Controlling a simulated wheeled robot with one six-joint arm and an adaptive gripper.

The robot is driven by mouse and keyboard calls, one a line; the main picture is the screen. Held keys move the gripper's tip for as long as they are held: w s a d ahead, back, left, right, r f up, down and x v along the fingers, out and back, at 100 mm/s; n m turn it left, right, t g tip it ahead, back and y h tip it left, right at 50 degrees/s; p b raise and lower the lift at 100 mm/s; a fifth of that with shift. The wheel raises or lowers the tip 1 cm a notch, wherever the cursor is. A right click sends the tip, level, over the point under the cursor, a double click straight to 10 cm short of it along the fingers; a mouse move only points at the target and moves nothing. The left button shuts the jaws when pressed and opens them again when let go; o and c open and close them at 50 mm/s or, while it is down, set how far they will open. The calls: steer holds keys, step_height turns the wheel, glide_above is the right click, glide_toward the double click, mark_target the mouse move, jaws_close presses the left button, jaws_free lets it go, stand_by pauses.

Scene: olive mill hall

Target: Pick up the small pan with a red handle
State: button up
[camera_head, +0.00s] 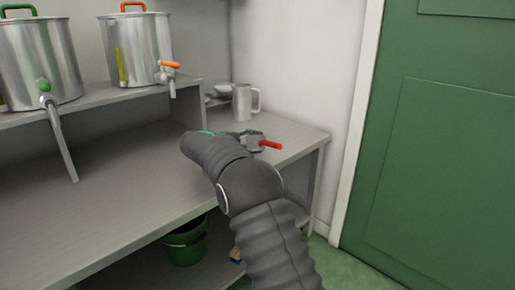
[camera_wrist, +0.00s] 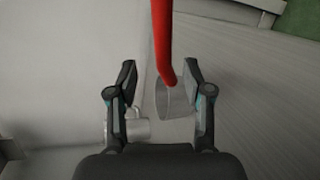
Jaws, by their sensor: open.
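The small pan (camera_wrist: 175,98) has a grey metal body and a red handle (camera_wrist: 162,40). In the wrist view the pan body lies between the two fingers of my gripper (camera_wrist: 161,92), nearer the right finger. The handle runs up and away from it to the top edge. The fingers are spread, and neither clearly touches the pan. In the head view the red handle (camera_head: 270,145) sticks out to the right past my gripper (camera_head: 252,139), over the counter's right end. My arm hides most of the pan there.
A metal jug (camera_head: 242,102) stands on the steel counter (camera_head: 120,185) behind the pan, by the wall. Two steel tanks with taps stand on a raised shelf (camera_head: 110,105) at left. A green bucket (camera_head: 185,243) is below. A green door (camera_head: 440,150) is at right.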

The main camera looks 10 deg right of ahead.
mark_target(265, 143)
steer(key=shift+s+f+x, duration=0.1)
steer(key=shift+s+x, duration=0.05)
steer(key=shift+x, duration=1.15)
steer(key=shift+s+f+x, duration=0.1)
steer(key=shift+x, duration=1.25)
jaws_close()
